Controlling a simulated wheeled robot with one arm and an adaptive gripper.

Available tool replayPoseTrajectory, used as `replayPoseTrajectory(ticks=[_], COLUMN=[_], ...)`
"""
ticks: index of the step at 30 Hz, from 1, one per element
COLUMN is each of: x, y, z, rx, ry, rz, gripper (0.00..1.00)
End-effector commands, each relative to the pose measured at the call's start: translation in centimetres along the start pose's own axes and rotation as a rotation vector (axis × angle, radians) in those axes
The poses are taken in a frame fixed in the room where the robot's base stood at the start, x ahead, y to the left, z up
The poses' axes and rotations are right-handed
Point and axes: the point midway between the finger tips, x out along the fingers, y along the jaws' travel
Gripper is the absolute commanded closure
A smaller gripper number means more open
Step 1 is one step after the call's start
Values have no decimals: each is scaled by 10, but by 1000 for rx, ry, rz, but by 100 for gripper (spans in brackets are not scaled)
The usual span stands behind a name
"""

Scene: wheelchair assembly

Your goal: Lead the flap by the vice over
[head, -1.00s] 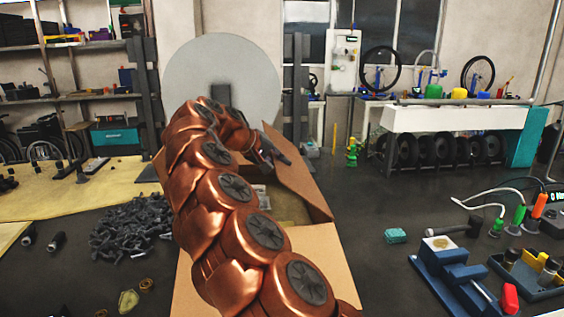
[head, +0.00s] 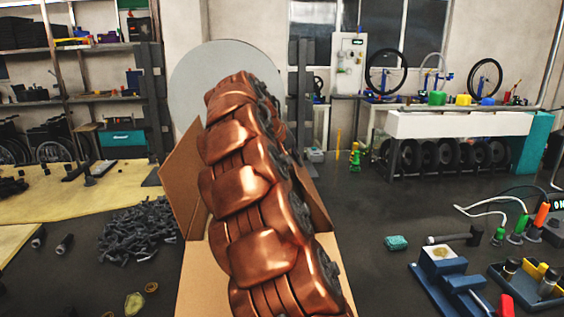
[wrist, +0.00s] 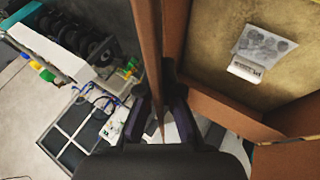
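The open cardboard box stands in front of me, its near flap (head: 195,285) folded out toward me. The flap on the vice's side (head: 317,205) stands up, partly hidden behind my arm. In the wrist view this flap (wrist: 148,45) appears nearly edge-on and runs down between the fingers of my gripper (wrist: 161,105). The fingers straddle it; whether they press on it is unclear. The head view hides my gripper behind my arm. The blue vice (head: 445,280) stands at the right, apart from the box.
The opposite flap (head: 182,180) stands up at the left. A paper (wrist: 262,45) and a white item (wrist: 248,70) lie inside the box. A pile of dark parts (head: 140,230) lies left.

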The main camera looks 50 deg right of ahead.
Motion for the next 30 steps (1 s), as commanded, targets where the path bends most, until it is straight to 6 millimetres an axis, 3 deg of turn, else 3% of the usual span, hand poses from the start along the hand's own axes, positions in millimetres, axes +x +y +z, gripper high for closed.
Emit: replayPoseTrajectory(ticks=[18, 30], x=[8, 19], y=[56, 81], z=[2, 6], rx=[153, 229], ry=[8, 12], rz=[-358, -534], gripper=[100, 100])
